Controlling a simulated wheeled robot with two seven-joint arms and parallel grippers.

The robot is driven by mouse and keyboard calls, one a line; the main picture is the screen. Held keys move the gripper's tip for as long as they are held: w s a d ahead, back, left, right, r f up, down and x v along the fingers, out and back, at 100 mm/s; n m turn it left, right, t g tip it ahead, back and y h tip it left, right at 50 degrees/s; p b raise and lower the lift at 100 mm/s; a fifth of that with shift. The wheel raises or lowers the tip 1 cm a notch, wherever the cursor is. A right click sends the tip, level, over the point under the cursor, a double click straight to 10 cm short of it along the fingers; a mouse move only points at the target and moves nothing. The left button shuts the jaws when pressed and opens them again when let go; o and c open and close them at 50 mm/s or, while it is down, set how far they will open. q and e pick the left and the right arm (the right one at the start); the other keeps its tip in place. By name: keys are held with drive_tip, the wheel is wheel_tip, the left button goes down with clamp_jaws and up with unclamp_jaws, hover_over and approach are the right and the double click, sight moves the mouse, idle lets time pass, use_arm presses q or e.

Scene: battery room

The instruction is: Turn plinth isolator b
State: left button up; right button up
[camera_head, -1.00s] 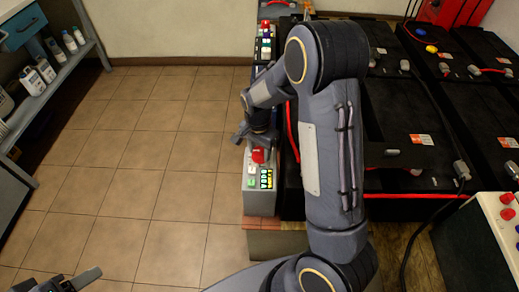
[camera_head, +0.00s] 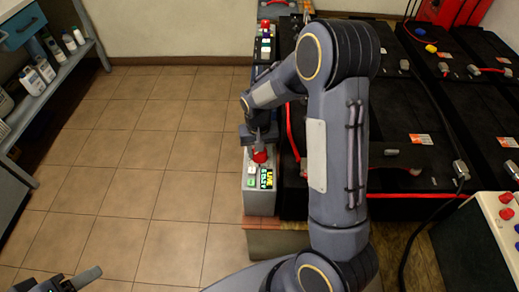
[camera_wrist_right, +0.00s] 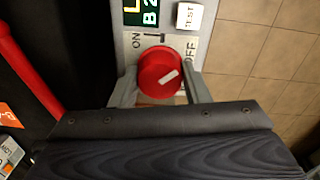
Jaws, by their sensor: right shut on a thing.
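The isolator is a grey box (camera_head: 261,205) with a red round knob (camera_head: 260,157), a white button and a green and yellow label on top. In the right wrist view the red knob (camera_wrist_right: 160,72) has a white bar slanting up to the right, towards the OFF marking; ON is at its upper left. My right gripper (camera_wrist_right: 160,92) is shut on the knob, one finger on each side. It also shows from above at the box. My left gripper (camera_head: 75,282) is partly in view at the bottom left edge, away from the box; its opening is unclear.
Black batteries (camera_head: 405,150) with red cables stand right of the box. A similar box (camera_head: 265,45) is farther back. A white panel with red buttons (camera_head: 490,235) is at right. A shelf with bottles (camera_head: 45,75) is at left. The tiled floor between is clear.

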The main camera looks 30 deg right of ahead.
drive_tip(key=n, duration=0.4)
drive_tip(key=shift+n, duration=0.3)
drive_tip(key=n, duration=0.4)
drive_tip(key=shift+d+n, duration=0.1)
drive_tip(key=shift+n, duration=0.2)
drive_tip(key=o, duration=1)
drive_tip(key=shift+c, duration=0.2)
wheel_tip(320, 180, up, 8)
drive_tip(key=shift+s+f+p, duration=0.1)
drive_tip(key=shift+p, duration=0.5)
